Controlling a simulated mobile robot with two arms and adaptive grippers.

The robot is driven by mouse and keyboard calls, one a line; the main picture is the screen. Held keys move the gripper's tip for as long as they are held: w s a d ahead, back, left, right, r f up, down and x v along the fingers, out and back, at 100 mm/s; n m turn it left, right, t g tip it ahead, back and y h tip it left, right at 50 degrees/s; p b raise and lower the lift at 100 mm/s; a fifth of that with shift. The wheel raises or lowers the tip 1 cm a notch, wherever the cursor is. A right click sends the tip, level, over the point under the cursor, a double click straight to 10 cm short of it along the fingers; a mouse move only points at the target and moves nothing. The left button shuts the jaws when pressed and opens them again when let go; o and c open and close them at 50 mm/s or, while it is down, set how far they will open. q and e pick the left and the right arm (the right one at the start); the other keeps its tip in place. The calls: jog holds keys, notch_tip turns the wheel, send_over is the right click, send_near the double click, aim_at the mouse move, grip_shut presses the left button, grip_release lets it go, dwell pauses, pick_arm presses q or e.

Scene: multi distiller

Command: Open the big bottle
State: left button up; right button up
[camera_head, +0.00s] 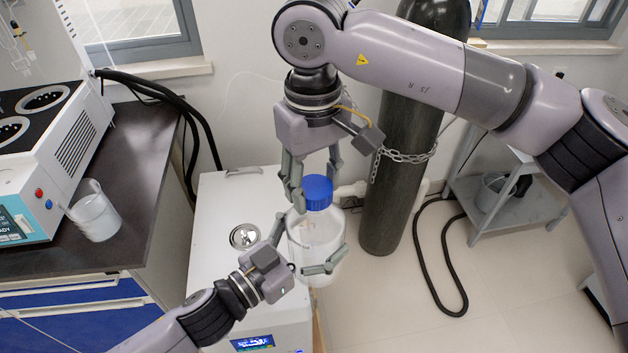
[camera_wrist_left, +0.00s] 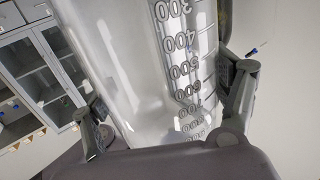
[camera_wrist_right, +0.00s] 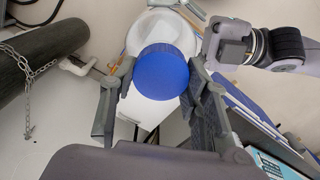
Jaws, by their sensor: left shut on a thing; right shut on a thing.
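The big bottle (camera_head: 315,232) is clear, with printed volume marks and a blue cap (camera_head: 318,192). It stands near the right edge of the white machine's top; whether it rests on it I cannot tell. My left gripper (camera_head: 298,250) is shut on the bottle's body from the front left. In the left wrist view the glass (camera_wrist_left: 150,60) fills the space between its fingers. My right gripper (camera_head: 315,180) comes from above, with its fingers on both sides of the cap. In the right wrist view the cap (camera_wrist_right: 162,72) sits between the fingertips and appears still on the bottle.
The white machine (camera_head: 215,230) has a round metal lid (camera_head: 244,237) on top. A dark gas cylinder (camera_head: 400,170) with a chain (camera_head: 402,157) stands close behind on the right. A dark bench at left holds a beaker (camera_head: 95,215). The floor at right is largely clear.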

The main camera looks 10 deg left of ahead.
aim_at(314, 185)
jog(key=shift+w+r, duration=0.1)
jog(key=shift+r, duration=0.95)
jog(key=shift+r, duration=0.1)
jog(key=shift+r, duration=1.9)
